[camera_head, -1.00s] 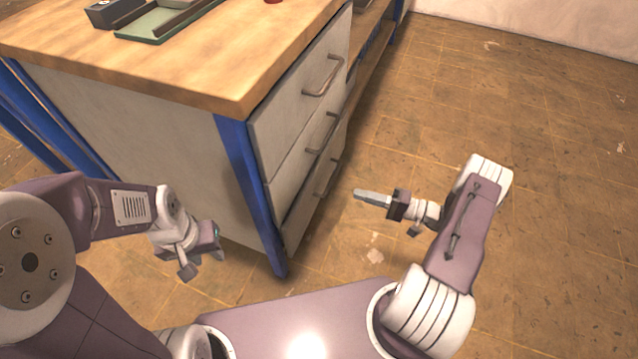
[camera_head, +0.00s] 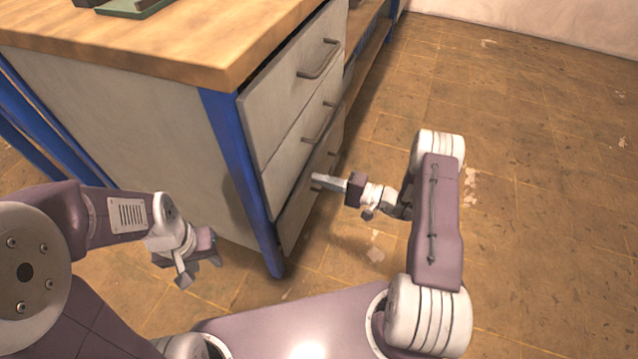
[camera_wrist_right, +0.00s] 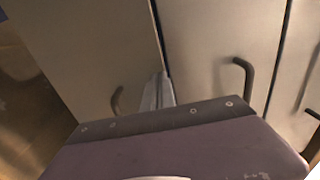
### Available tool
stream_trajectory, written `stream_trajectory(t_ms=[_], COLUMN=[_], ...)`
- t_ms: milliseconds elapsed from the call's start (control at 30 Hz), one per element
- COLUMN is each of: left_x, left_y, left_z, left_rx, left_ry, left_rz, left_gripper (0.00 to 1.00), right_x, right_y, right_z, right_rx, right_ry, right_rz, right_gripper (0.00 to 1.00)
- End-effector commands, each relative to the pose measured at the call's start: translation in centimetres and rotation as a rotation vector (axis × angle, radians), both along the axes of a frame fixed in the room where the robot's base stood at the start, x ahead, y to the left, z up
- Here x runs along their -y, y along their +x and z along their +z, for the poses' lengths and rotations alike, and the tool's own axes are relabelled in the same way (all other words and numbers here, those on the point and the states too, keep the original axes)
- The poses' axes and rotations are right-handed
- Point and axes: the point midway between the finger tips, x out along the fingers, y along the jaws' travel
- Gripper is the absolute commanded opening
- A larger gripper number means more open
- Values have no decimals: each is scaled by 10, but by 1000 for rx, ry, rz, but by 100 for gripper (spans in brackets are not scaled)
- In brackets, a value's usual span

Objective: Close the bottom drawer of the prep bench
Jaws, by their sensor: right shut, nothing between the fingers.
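The prep bench has a stack of three pale drawers. The bottom drawer (camera_head: 295,217) shows low on the bench front, with its handle partly behind my right gripper. It looks close to flush with the drawers above; I cannot tell whether it stands slightly out. In the right wrist view the bottom drawer (camera_wrist_right: 85,45) is the left panel, with a dark handle (camera_wrist_right: 117,101). My right gripper (camera_head: 318,181) is shut and empty, its tip at the bottom drawer's upper front; contact is unclear. Its fingers also show in the wrist view (camera_wrist_right: 160,90). My left gripper (camera_head: 202,270) is open and empty, left of the bench's blue leg.
The middle drawer (camera_head: 300,135) and top drawer (camera_head: 290,85) look shut. A blue leg (camera_head: 240,180) stands at the bench's near corner. A green tray (camera_head: 135,8) lies on the wooden top (camera_head: 150,45). The tiled floor (camera_head: 540,170) to the right is clear.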

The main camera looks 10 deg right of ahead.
Motion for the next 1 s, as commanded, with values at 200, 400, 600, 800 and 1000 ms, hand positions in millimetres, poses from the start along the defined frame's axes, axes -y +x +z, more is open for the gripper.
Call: stream_trajectory(t_ms=[200,400,600,800,1000], left_x=[0,0,0,0,0], left_y=[0,0,0,0,0], left_z=[-4,-4,-1,0,0], left_rx=[0,0,0,0,0], left_ry=[0,0,0,0,0], left_rz=[0,0,0,0,0], left_gripper=[36,36,36,36,36], right_x=[-7,-7,-20,-30,-30], right_y=[4,4,13,20,21], right_z=[0,1,2,1,2], right_rx=[0,0,0,1,4], right_ry=[0,0,0,1,0], right_rz=[-1,0,4,1,1], right_gripper=[0,0,0,0,0])
